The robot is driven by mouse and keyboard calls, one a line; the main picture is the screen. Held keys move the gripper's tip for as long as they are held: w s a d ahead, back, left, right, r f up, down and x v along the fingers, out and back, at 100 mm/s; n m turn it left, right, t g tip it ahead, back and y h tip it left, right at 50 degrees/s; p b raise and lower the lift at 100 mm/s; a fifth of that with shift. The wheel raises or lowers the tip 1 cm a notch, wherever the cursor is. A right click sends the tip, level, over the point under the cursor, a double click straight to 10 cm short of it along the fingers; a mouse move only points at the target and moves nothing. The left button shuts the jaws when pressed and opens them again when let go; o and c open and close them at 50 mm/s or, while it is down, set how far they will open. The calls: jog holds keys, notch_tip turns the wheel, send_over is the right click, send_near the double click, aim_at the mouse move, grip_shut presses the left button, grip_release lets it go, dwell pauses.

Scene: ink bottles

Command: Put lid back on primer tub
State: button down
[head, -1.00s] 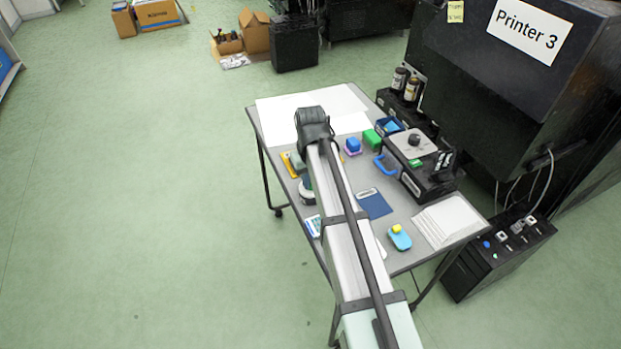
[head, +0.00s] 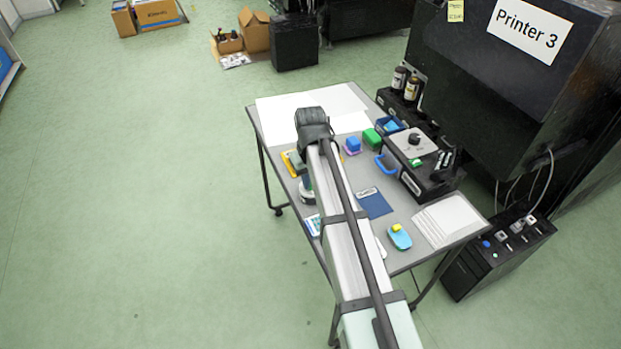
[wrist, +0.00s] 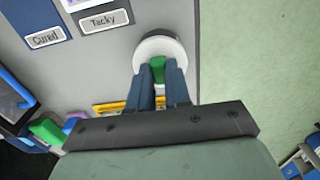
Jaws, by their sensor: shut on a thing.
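In the wrist view my gripper (wrist: 161,68) is shut on a green upright piece (wrist: 158,74), which looks like the grip of the lid. A round white tub (wrist: 142,48) with a pale rim shows right at the fingertips, near the table edge. The fingers cover its near side. I cannot tell whether the lid touches the tub or is above it. In the head view the tub (head: 306,197) shows only in part, beside my arm at the table's left edge, and my arm hides most of the gripper.
Cards marked Cured (wrist: 45,37) and Tacky (wrist: 104,20) lie on the grey table (head: 402,260). A yellow-framed item (wrist: 110,108) lies close to the fingers. A black box with a knob (head: 425,170) stands at the table's right. Green floor drops off beside the tub.

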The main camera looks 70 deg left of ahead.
dwell(0.4)
jog(key=c, duration=0.5)
grip_release()
jog(key=shift+r, duration=0.15)
jog(key=shift+r, duration=3.35)
grip_shut()
jog(key=shift+f, duration=3.15)
